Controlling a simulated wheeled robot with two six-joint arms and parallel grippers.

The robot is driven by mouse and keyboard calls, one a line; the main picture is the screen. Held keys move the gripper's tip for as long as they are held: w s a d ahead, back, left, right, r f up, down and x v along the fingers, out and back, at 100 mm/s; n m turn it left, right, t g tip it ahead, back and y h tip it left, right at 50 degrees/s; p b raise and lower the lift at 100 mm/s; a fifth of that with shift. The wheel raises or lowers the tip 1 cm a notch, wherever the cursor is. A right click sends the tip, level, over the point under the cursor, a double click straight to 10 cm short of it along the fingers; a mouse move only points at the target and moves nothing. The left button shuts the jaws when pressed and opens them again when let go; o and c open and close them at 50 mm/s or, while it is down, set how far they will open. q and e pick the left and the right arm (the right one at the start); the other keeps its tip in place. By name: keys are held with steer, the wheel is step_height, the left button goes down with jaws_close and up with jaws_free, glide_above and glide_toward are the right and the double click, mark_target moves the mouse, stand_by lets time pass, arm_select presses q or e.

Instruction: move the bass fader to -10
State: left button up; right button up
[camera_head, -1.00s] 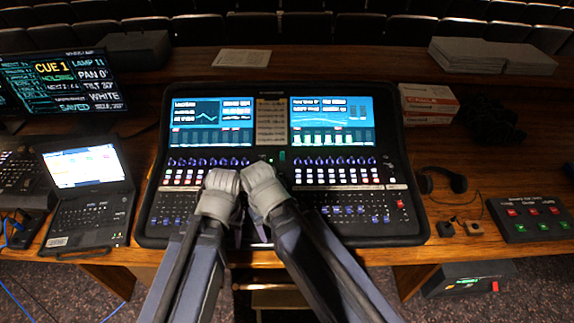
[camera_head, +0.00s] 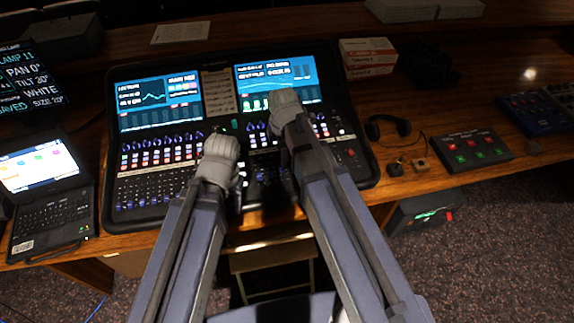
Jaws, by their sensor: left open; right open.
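The mixing desk (camera_head: 115,205) is a black console with two lit screens, rows of coloured buttons and dark fader strips at the front. The bass fader cannot be told from the others; its label and scale are too small to read. My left gripper (camera_head: 238,193) is open and points down over the front middle of the desk; the grey wrist hides most of it. My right gripper (camera_head: 286,178) is open over the right half, largely hidden by its own arm. Whether either gripper touches a fader cannot be seen.
A laptop (camera_head: 52,207) stands left of the desk. Headphones (camera_head: 388,127), two small boxes (camera_head: 396,168) and a button panel (camera_head: 472,150) lie to the right. White and red boxes (camera_head: 367,58) and a paper sheet (camera_head: 181,33) lie behind. Bare wood shows at right.

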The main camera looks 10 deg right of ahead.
mark_target(282, 168)
steer(key=shift+w+f+b, duration=0.2)
steer(key=shift+f+b, duration=1.75)
steer(key=shift+f, duration=0.05)
steer(key=shift+w+f+b, duration=0.2)
steer(key=shift+f+b, duration=1.75)
steer(key=shift+r, duration=0.1)
jaws_close()
